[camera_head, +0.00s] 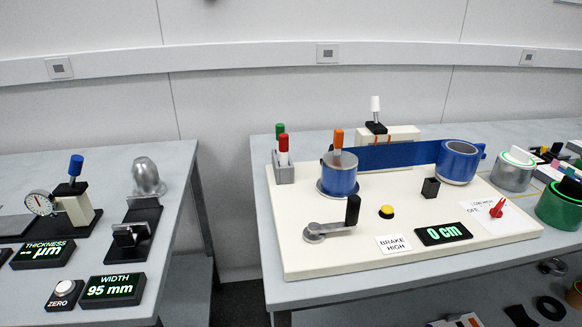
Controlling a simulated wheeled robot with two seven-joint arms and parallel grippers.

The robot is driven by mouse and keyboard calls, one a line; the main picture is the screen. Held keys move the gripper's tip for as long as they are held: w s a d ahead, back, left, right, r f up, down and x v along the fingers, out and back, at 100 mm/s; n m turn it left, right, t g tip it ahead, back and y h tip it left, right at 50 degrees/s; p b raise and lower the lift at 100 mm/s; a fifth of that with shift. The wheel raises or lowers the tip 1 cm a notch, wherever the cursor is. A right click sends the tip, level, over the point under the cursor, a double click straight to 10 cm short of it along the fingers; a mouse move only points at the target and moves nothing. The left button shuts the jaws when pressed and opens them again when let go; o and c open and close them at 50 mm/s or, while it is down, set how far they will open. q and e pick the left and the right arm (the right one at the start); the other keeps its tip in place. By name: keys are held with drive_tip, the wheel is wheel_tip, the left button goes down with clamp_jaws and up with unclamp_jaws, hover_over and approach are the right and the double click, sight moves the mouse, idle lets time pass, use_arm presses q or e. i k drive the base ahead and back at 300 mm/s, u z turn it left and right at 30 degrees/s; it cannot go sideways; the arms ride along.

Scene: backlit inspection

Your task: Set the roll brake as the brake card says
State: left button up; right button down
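The brake card (393,244) is a small white card lying on the front of the cream machine base, and it reads BRAKE HIGH. To its right is a red pointer knob (497,208) on a white dial plate (512,222). The plate's small lettering seems to read LOW, HIGH and OFF. The knob's narrow end seems to lean up and to the right, but I cannot tell which mark it is on. A blue roll (340,181) sits on a spindle with an orange top. Neither of my grippers shows in the view.
The cream base (330,262) also bears a crank (330,230), a yellow button (387,211), a black block (430,188) and a display (443,233) reading 0 cm. Another blue roll (458,162) stands behind. Tape rolls crowd the right; a gap separates the left bench (185,200).

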sight(496, 212)
drive_tip(key=k, duration=0.5)
drive_tip(key=z, duration=0.4)
drive_tip(key=i, duration=0.45)
drive_tip(key=z, duration=0.35)
drive_tip(key=k, duration=1.15)
drive_tip(key=z, duration=0.55)
drive_tip(key=i, duration=1.8)
drive_tip(key=u, duration=0.6)
